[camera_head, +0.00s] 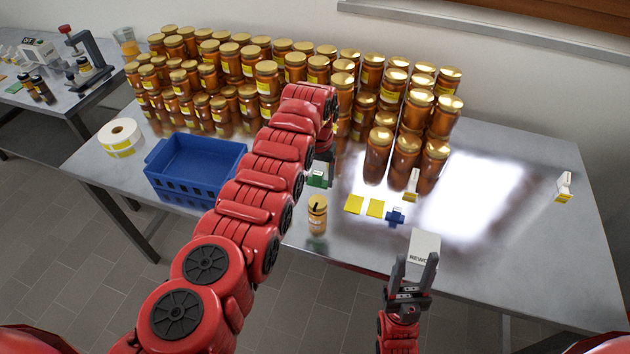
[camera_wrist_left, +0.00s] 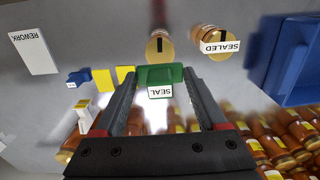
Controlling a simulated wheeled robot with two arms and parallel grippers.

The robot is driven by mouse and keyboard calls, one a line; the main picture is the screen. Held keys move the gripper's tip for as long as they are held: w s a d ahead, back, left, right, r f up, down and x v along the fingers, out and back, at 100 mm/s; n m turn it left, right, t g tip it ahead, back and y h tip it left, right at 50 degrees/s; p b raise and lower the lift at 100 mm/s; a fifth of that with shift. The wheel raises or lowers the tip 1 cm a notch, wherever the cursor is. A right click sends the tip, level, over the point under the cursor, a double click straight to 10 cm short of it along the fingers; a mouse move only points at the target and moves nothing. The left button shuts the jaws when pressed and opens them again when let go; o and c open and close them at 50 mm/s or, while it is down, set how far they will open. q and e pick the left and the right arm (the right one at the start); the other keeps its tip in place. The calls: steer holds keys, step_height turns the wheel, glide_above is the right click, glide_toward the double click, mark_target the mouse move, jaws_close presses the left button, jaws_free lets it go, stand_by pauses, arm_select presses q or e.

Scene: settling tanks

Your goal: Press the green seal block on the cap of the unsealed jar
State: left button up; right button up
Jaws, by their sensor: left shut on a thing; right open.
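My left gripper (camera_wrist_left: 158,100) is shut on the green seal block (camera_wrist_left: 160,75), whose white label reads SEAL. In the head view the green block (camera_head: 319,176) shows below the left wrist, behind a small amber jar (camera_head: 317,219) with a dark mark on its gold cap. In the left wrist view this jar's cap (camera_wrist_left: 160,47) lies just past the block, apart from it. A second jar (camera_wrist_left: 207,57) beside it bears a SEALED label; my left arm hides it in the head view. My right gripper (camera_head: 416,268) is open and empty at the table's front edge.
A white REWORK block (camera_head: 424,243) stands beyond the right gripper. Two yellow pads (camera_head: 354,204) and a small blue piece (camera_head: 396,216) lie right of the jar. A blue crate (camera_head: 195,170) and label roll (camera_head: 120,136) are left. Stacked jars (camera_head: 378,150) fill the back. The table's right is mostly clear.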

mark_target(318, 202)
stand_by(0.3)
arm_select(q)
steer(key=shift+f, duration=0.25)
step_height(318, 202, down, 7)
steer(key=b, duration=0.6)
steer(key=shift+b, duration=0.35)
steer(key=shift+f+n+b, duration=0.1)
steer(key=shift+n+b, duration=0.2)
steer(key=shift+n, duration=1.3)
